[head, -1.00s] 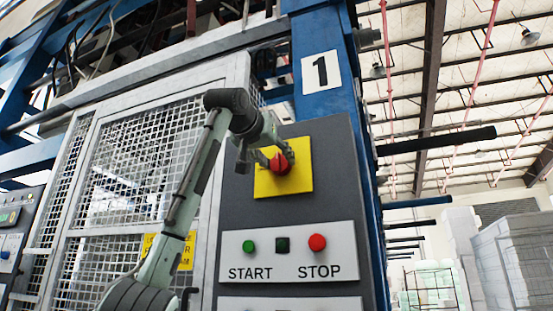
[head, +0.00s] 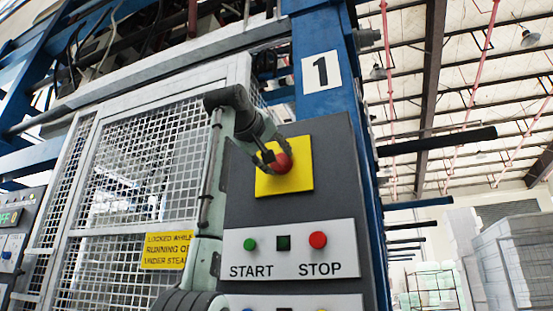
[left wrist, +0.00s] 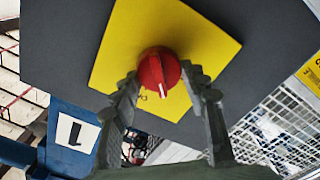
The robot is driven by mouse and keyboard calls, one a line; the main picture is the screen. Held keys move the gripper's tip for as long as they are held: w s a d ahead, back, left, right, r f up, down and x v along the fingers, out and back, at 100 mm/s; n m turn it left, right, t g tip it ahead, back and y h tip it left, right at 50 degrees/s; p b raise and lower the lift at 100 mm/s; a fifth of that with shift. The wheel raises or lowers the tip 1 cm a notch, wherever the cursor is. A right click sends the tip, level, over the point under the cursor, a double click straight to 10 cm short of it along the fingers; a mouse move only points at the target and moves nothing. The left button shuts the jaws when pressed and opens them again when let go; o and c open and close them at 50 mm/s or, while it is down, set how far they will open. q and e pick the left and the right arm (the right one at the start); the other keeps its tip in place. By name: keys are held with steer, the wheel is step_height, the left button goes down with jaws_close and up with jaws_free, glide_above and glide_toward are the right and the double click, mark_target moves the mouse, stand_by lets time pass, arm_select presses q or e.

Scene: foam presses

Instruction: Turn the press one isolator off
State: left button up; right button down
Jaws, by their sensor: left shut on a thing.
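The press one isolator is a red rotary knob (head: 283,163) on a yellow square plate (head: 303,173), set on the dark grey control panel beneath the number 1 sign (head: 321,72). My left gripper (head: 273,161) reaches it from the left and is shut on the knob. In the left wrist view the knob (left wrist: 159,69) sits between the two fingers of the left gripper (left wrist: 166,88), and its white mark points toward the bottom of that picture. The fingers partly hide the knob in the head view. My right gripper is not in view.
Below the isolator a white strip holds a green START button (head: 250,244) and a red STOP button (head: 318,240). A wire mesh gate (head: 133,170) with a yellow warning sign (head: 166,250) stands to the left. Dark bars (head: 437,141) project right of the blue post.

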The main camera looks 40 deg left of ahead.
arm_select(q)
steer(key=n, duration=0.9)
steer(key=shift+a+f+n+p, duration=0.1)
steer(key=shift+f+n+p, duration=0.2)
steer(key=shift+n, duration=0.1)
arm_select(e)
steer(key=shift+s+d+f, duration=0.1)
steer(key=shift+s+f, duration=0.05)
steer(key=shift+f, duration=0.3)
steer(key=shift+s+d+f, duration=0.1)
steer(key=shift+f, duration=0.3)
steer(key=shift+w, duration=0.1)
